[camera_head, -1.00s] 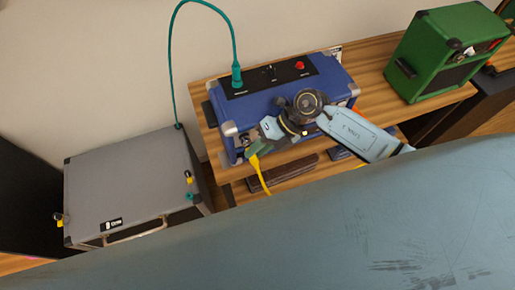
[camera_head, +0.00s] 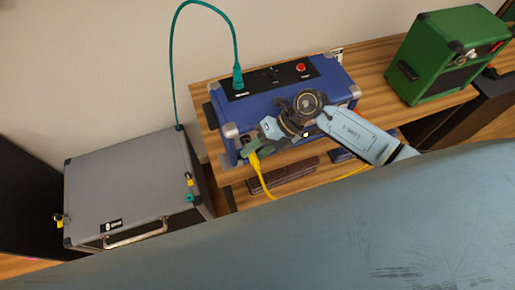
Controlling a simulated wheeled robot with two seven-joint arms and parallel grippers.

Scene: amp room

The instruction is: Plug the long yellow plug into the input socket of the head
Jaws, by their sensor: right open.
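The blue amp head (camera_head: 258,105) stands on a wooden shelf, with a black control panel on top holding a red knob (camera_head: 300,68). A teal plug (camera_head: 238,78) stands upright in the left end of that panel. The yellow plug and its cable (camera_head: 258,168) show at the front left corner of the head. My right gripper (camera_head: 250,151) is open around or right beside the yellow end; its fingers and wrist hide the contact. I cannot tell whether the plug sits in a socket. My left gripper is not in view.
A grey cabinet (camera_head: 125,180) stands lower left, with small yellow and teal plugs at its edges. A green amp (camera_head: 445,55) sits on the shelf (camera_head: 375,75) at right. A dark brown object (camera_head: 290,172) lies on the lower shelf. My own blue-grey body fills the bottom.

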